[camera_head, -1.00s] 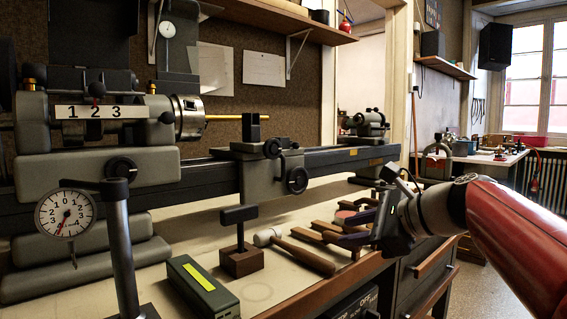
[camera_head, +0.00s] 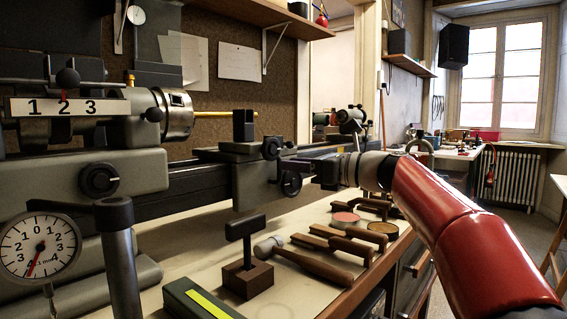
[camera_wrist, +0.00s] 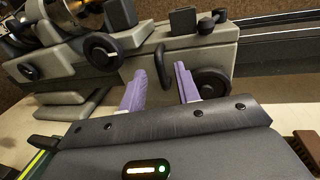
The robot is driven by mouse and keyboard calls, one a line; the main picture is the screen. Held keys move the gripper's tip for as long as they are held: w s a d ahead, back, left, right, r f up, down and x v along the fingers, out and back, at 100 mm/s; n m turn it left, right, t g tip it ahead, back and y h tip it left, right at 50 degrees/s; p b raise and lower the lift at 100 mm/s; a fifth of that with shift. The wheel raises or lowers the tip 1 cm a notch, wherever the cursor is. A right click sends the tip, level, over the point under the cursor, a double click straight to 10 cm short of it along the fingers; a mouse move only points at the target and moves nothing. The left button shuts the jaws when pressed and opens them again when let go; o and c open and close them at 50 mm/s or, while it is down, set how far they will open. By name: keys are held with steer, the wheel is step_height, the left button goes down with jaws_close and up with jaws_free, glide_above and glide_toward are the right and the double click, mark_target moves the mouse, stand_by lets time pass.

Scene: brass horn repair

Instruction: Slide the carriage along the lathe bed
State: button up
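The carriage (camera_head: 247,183) is a grey-green block with a dark tool post, sitting on the long dark lathe bed (camera_head: 200,172). Its dark handwheel (camera_head: 291,184) faces the bench front. My gripper (camera_head: 303,172) is at the carriage front, close to the handwheel, partly hidden by its own wrist. In the wrist view, the two purple fingers (camera_wrist: 160,88) are apart, pointing at the carriage (camera_wrist: 190,50). A dark upright handle (camera_wrist: 163,66) shows between the fingertips, and the handwheel (camera_wrist: 210,82) is behind the right finger. I cannot tell whether the fingers touch either.
The headstock (camera_head: 90,150) with chuck stands left and the tailstock (camera_head: 350,120) right. A dial gauge (camera_head: 38,247) on a post is front left. On the bench lie a mallet (camera_head: 310,265), a small dark stand (camera_head: 247,275), wooden-handled tools and a green box (camera_head: 200,300).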

mark_target(251, 167)
steer(key=shift+x, duration=1.45)
jaws_close()
